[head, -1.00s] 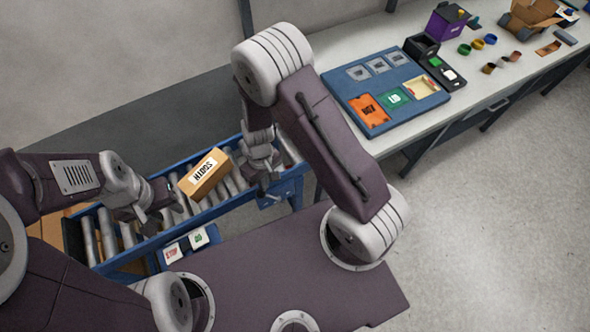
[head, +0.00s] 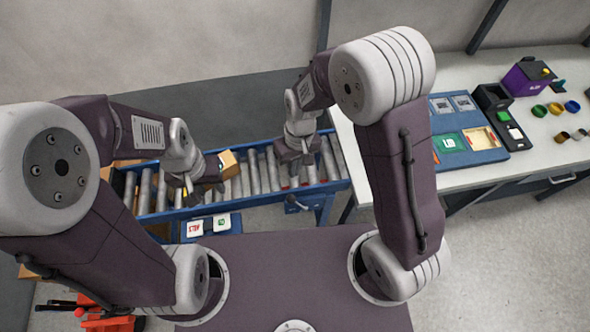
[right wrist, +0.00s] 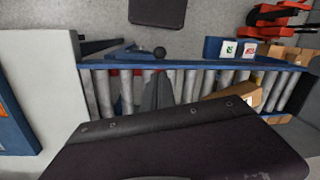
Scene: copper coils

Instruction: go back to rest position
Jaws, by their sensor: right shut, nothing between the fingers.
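My left gripper (head: 202,186) hangs over the left part of the roller conveyor (head: 255,190). Its fingers are small and dark here, so I cannot tell whether they are open or shut. A cardboard box (head: 228,163) sits just behind and right of it, partly hidden; a brown box on the rollers also shows in the right wrist view (right wrist: 250,97). My right gripper (head: 295,160) is shut and empty above the right part of the rollers, apart from the box. Its fingers show in the right wrist view (right wrist: 158,90) over the conveyor.
A worktable at right holds a blue tray (head: 485,156), a purple box (head: 528,78) and several coloured rings. Red equipment (head: 108,322) stands at lower left. Floor at lower right is clear.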

